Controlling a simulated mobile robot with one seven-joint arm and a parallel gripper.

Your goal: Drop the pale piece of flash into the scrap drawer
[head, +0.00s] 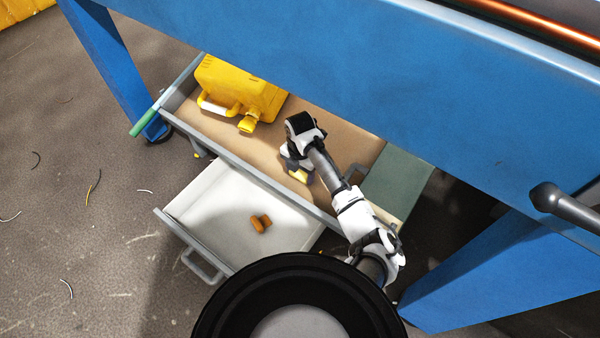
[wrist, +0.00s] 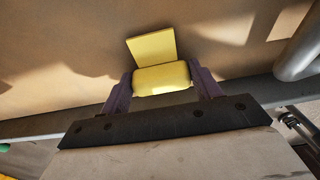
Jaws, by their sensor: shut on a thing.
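The pale yellow piece of flash (wrist: 152,48) is between the two fingers of my gripper (wrist: 163,84), which is shut on it. It has a rounded block and a flat square tab. In the head view a bit of the pale piece (head: 299,176) shows under my gripper (head: 297,170), low over the tan cart top. I cannot tell whether it touches the surface. The drawer (head: 205,222), pale inside with a grey rim, is pulled open below the cart's front edge. An orange-brown lump (head: 260,223) lies in it.
A yellow jerry can (head: 245,84) lies at the left of the tan top (head: 335,128), with a yellow cap by it. A grey lip (head: 250,172) separates top and drawer. A blue bench (head: 400,85) overhangs behind. A green panel (head: 397,180) is at right.

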